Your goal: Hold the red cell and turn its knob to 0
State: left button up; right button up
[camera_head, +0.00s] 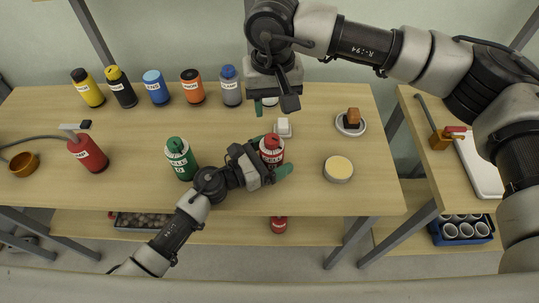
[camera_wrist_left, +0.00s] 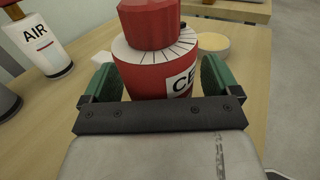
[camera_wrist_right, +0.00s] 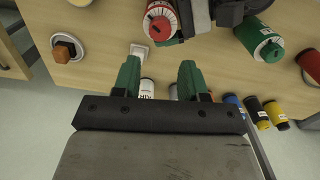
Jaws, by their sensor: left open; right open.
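The red cell (camera_head: 271,150) stands upright on the table. In the left wrist view the red cell (camera_wrist_left: 152,75) has a red knob (camera_wrist_left: 147,22) on top, above a white dial ring with dark tick marks. My left gripper (camera_head: 275,172) is open, with its green fingers (camera_wrist_left: 160,85) on either side of the cell's body. The right wrist view shows the cell's top and knob (camera_wrist_right: 160,22) from above. My right gripper (camera_head: 270,104) is open and empty, higher up and behind the cell toward the back edge. The dial's exact setting is too small to read.
A green cell (camera_head: 181,158) stands left of the red one. A white block (camera_head: 284,128) lies just behind it, and a round yellow-topped tin (camera_head: 338,169) is to the right. Several bottles, including a blue-capped one (camera_head: 229,86), line the back edge. A red extinguisher-like bottle (camera_head: 87,152) stands at left.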

aim_at(272, 138)
pick_arm(q)
jog(key=shift+c, duration=0.3)
jog(key=c, duration=1)
jog(key=shift+c, duration=0.2)
pick_arm(e)
jog(key=shift+o, duration=0.8)
jog(key=shift+f, duration=0.1)
notch_tip(272, 138, down, 3)
jog(key=shift+r+m, duration=0.1)
jog(key=shift+m, duration=0.7)
jog(key=shift+f, duration=3.5)
